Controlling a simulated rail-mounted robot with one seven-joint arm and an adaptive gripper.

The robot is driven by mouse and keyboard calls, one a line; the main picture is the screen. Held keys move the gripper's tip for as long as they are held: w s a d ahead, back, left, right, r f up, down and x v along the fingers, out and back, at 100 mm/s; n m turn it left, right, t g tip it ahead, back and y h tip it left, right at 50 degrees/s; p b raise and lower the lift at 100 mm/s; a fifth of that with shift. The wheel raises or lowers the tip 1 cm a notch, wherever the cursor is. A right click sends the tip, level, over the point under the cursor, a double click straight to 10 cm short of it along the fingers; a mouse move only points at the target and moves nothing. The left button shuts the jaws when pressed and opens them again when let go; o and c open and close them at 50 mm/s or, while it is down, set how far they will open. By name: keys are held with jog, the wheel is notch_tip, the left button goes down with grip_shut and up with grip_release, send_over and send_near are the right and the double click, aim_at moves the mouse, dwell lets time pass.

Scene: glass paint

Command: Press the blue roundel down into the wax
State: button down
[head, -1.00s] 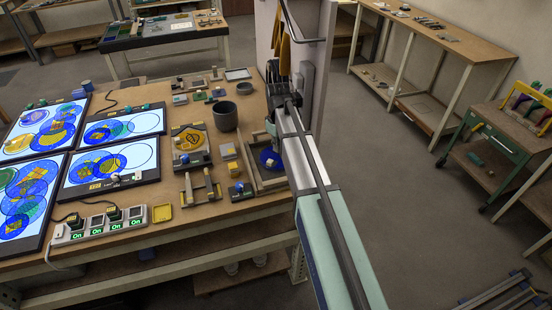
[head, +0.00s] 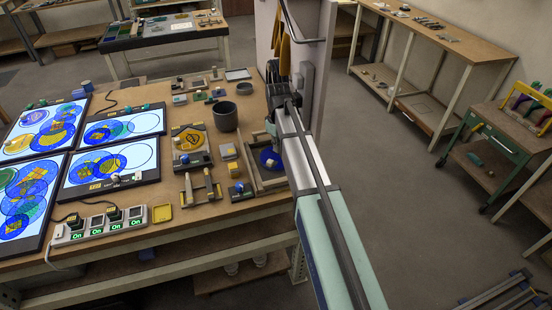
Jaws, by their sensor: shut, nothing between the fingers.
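The blue roundel (head: 265,154) shows as a dark blue disc inside a wooden-framed tray (head: 270,186) near the table's right edge. A small pale piece sits on or over its middle. My gripper (head: 274,143) is at the disc's far right side, small and partly hidden by my own arm. It looks shut with nothing held. I cannot tell whether it touches the disc. The wax under the disc cannot be made out, nor how deep the disc sits.
A dark grey pot (head: 226,117) stands behind the tray. Lit panels (head: 112,168) and a power strip (head: 105,222) fill the table's left side.

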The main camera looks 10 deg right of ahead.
aim_at(278, 155)
jog(key=shift+f+b, duration=0.45)
jog(key=shift+f, duration=0.7)
dwell(1.3)
jog(key=shift+r, duration=0.2)
jog(key=shift+r+p, duration=2.15)
jog(key=shift+r, duration=1.2)
